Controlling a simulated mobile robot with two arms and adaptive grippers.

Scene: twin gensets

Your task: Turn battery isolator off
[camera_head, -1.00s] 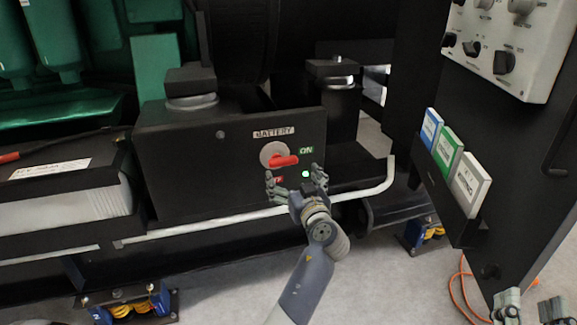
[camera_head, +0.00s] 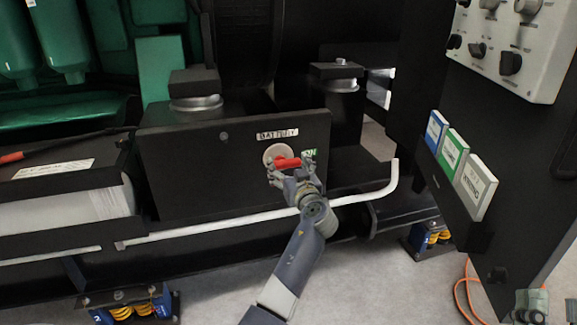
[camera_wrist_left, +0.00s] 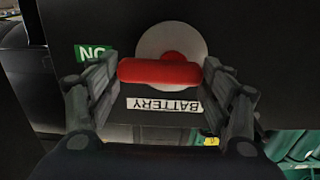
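The battery isolator has a red handle (camera_head: 288,162) on a round pale plate (camera_head: 269,152), set in a black panel under a BATTERY label (camera_head: 277,134). The handle lies roughly level and points right, towards the green ON label (camera_head: 309,154). My left gripper (camera_head: 291,167) is at the handle with its fingers spread, one beyond each end. In the left wrist view, upside down, the red handle (camera_wrist_left: 150,72) spans the gap between the fingers of the left gripper (camera_wrist_left: 163,70); I cannot tell whether they touch it. My right gripper (camera_head: 530,305) shows only partly at the bottom right.
A white rail (camera_head: 240,223) runs below the panel. A black cabinet with a grey knob panel (camera_head: 530,60) and a rack of coloured booklets (camera_head: 453,151) stands at the right. An orange cable (camera_head: 462,292) lies on the floor there. A battery (camera_head: 65,205) is at the left.

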